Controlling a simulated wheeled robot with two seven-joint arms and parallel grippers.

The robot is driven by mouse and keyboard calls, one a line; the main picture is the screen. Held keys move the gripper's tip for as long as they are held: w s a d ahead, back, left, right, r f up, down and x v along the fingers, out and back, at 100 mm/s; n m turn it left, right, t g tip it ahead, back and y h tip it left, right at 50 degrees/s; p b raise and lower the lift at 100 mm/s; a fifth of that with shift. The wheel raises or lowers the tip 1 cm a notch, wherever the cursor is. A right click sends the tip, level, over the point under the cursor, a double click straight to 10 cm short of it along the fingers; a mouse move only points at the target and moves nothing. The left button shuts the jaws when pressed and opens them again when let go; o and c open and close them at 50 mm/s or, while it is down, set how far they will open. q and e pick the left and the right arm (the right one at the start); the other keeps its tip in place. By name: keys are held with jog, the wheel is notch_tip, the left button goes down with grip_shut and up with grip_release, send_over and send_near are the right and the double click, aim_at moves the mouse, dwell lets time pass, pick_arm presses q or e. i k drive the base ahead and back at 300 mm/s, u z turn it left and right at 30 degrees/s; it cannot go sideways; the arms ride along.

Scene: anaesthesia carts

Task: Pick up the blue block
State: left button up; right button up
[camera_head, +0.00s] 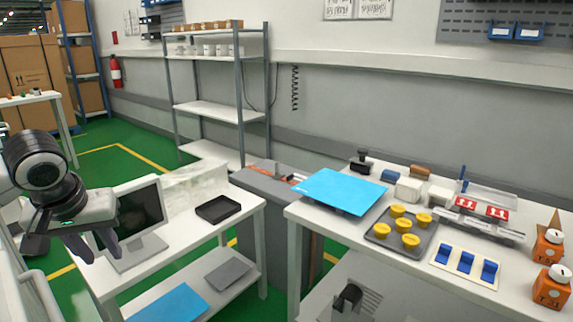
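A small dark blue block (391,175) lies at the back of the right-hand table, between a bright blue sheet and a white block. Three blue pieces (465,263) also sit in a cream holder at the table's front right. I cannot tell from the picture which of these the task means. My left gripper (97,250) hangs at the far left, beside the monitor, far from all the blue pieces. Its two fingers are apart with nothing visible between them. My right gripper does not show.
The right-hand table (330,222) also carries a blue sheet (345,190), a grey tray (387,245) of yellow knobs and orange bottles (551,287). The left table holds a monitor (140,215) and a black tray (218,208). A grey cabinet (285,205) stands between the tables.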

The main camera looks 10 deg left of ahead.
aim_at(388, 177)
jog(key=i, duration=1.6)
jog(key=z, duration=2)
